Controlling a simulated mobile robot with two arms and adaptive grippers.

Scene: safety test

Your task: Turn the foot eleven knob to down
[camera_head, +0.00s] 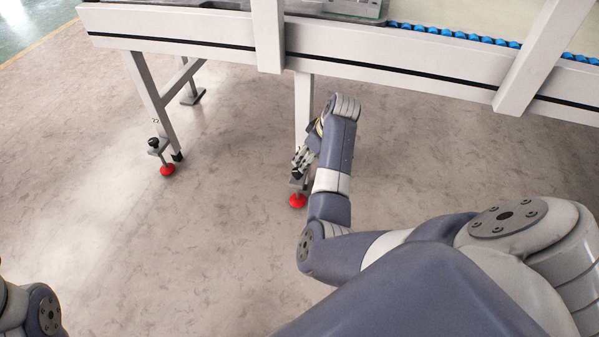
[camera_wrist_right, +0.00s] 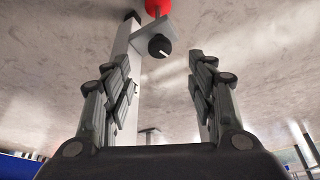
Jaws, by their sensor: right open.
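In the right wrist view a black round knob (camera_wrist_right: 159,46) with a small pale mark sits on a grey bracket (camera_wrist_right: 150,32). The bracket joins a pale table leg (camera_wrist_right: 124,65), with a red foot (camera_wrist_right: 158,7) beyond it. This view appears upside down. My right gripper (camera_wrist_right: 158,72) is open and empty; the knob lies beyond and between its fingertips, apart from them. In the head view my right gripper (camera_head: 299,160) reaches down beside the leg (camera_head: 303,100), just above the red foot (camera_head: 298,201), and largely hides the knob. I cannot read any foot number.
A white conveyor frame (camera_head: 180,36) with blue rollers (camera_head: 450,36) runs overhead along the back. Another leg (camera_head: 152,100) at the left has its own black knob (camera_head: 153,142) and red foot (camera_head: 167,170). The floor between the legs is clear.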

